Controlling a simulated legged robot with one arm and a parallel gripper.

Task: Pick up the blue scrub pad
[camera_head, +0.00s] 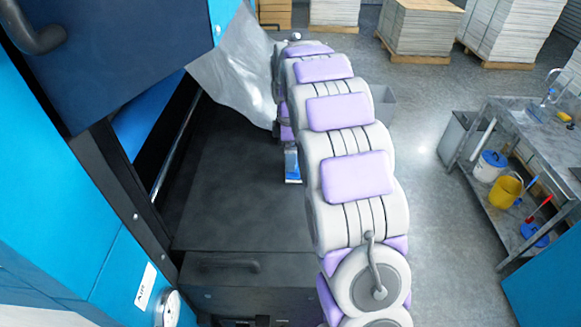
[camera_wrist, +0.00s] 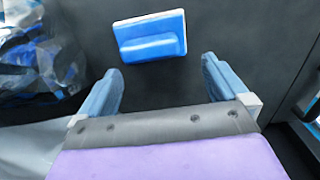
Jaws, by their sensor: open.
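The blue scrub pad (camera_wrist: 150,35) lies on a dark flat surface in the wrist view. It is a blue rectangle with a raised blue bar across it and a pale edge. My gripper (camera_wrist: 161,72) is open, with its two blue-grey fingers apart and nothing between them. The pad is just beyond the fingertips, roughly in line with the gap. How far it is below them I cannot tell. In the head view my arm hides most of the gripper. A small blue patch with a pale lower edge shows beside the arm there; I cannot tell whether it is pad or finger.
Crumpled clear plastic film (camera_head: 236,70) hangs left of my arm, close to the gripper. A blue machine (camera_head: 60,190) with a dark bed (camera_head: 235,205) stands at left. A metal bench (camera_head: 520,125) with buckets is at right. Paper stacks (camera_head: 425,25) stand behind; grey floor is open between.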

